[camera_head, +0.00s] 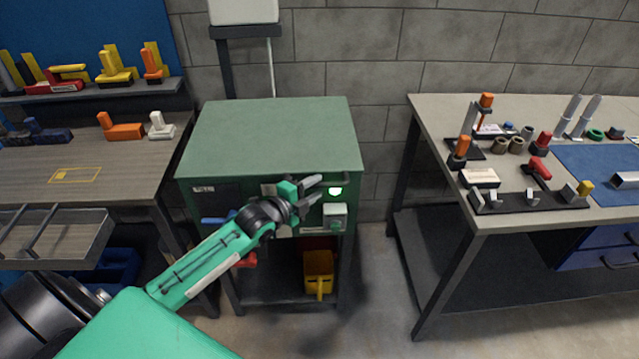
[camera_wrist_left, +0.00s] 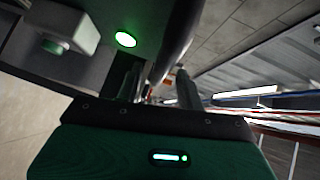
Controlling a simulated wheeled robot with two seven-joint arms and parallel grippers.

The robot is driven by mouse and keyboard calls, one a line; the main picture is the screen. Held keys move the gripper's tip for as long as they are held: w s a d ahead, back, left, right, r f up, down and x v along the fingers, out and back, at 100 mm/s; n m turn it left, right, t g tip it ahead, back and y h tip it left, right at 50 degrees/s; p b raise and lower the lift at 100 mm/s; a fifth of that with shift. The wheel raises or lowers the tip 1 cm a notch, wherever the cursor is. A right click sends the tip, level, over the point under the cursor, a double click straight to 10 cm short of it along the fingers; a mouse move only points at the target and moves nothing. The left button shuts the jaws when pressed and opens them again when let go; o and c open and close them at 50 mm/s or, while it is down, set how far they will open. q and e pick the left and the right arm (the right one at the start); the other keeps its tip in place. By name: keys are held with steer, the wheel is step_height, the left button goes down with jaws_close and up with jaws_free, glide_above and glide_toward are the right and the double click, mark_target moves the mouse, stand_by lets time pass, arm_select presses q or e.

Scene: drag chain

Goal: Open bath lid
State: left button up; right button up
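The bath is a green cabinet (camera_head: 262,205) with a flat green lid (camera_head: 275,135), which lies shut on top. A dark handle bar (camera_head: 332,182) runs along the lid's front right edge. My left gripper (camera_head: 320,189) is in front of the cabinet at the handle, its two fingers apart with a gap between them. In the left wrist view, a dark rounded bar (camera_wrist_left: 176,38) that looks like the handle passes close to the fingertips (camera_wrist_left: 157,78). I cannot tell whether it lies between the fingers or whether they touch it. My right gripper is not in view.
A lit green lamp (camera_head: 335,191) and a grey box with a green button (camera_head: 334,217) are on the cabinet front, near the gripper. A yellow bin (camera_head: 318,272) sits below. Workbenches with tools stand left (camera_head: 120,165) and right (camera_head: 440,125).

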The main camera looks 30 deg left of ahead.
arm_select(q)
steer(key=shift+x, duration=1.3)
